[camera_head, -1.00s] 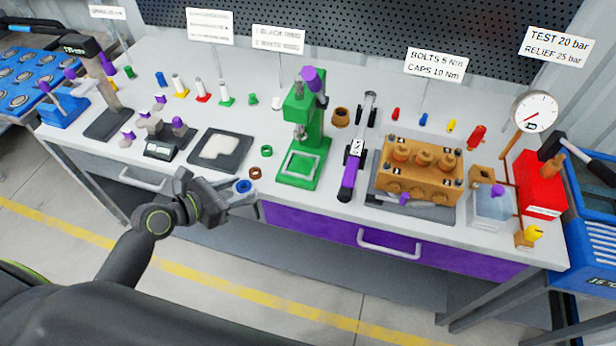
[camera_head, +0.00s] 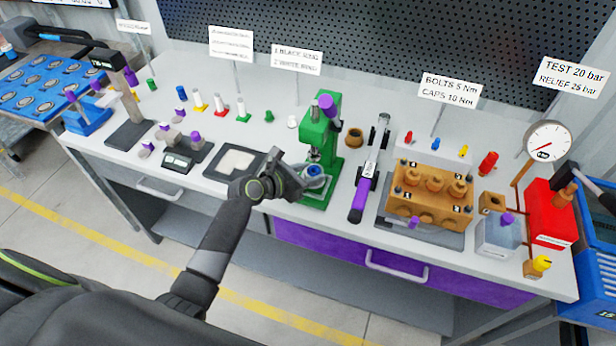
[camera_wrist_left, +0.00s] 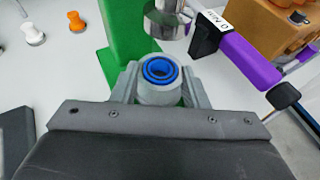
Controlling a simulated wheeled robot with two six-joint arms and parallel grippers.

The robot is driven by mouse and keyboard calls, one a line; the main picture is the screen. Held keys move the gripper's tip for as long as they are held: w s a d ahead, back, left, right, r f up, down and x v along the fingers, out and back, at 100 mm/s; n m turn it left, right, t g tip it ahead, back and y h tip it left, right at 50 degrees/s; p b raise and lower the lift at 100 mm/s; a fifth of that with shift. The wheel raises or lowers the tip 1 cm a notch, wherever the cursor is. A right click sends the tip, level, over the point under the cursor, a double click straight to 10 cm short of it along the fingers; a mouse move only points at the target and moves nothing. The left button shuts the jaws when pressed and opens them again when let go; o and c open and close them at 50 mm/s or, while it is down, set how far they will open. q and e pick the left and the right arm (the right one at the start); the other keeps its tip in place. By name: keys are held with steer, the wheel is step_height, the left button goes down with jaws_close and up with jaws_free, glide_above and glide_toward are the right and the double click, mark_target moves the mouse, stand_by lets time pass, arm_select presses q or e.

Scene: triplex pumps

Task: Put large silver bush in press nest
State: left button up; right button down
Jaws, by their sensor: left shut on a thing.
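The large silver bush (camera_wrist_left: 161,91) is a grey cylinder with a blue ring inside its top. It stands upright between the fingers of my left gripper (camera_wrist_left: 160,88), which is shut on it. In the head view, my left gripper (camera_head: 312,180) is at the front of the green press (camera_head: 331,135), with the bush's blue top (camera_head: 314,170) over the press base. The press column also shows in the wrist view (camera_wrist_left: 124,35), with the silver ram (camera_wrist_left: 166,20) just behind the bush. The nest is mostly hidden by bush and gripper; I cannot tell whether they touch.
A purple-handled torque wrench (camera_head: 362,190) lies right of the press. The orange pump block (camera_head: 430,195) stands further right. A dark pad (camera_head: 236,162) lies left of the press. Several small coloured parts stand at the back left.

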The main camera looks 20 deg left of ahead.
arm_select(q)
steer(key=shift+f, duration=0.9)
steer(key=shift+f, duration=0.15)
steer(key=o, duration=1.1)
steer(key=shift+c, duration=0.2)
steer(key=shift+s+a, duration=0.1)
steer(key=shift+s, duration=0.05)
steer(key=v, duration=1.2)
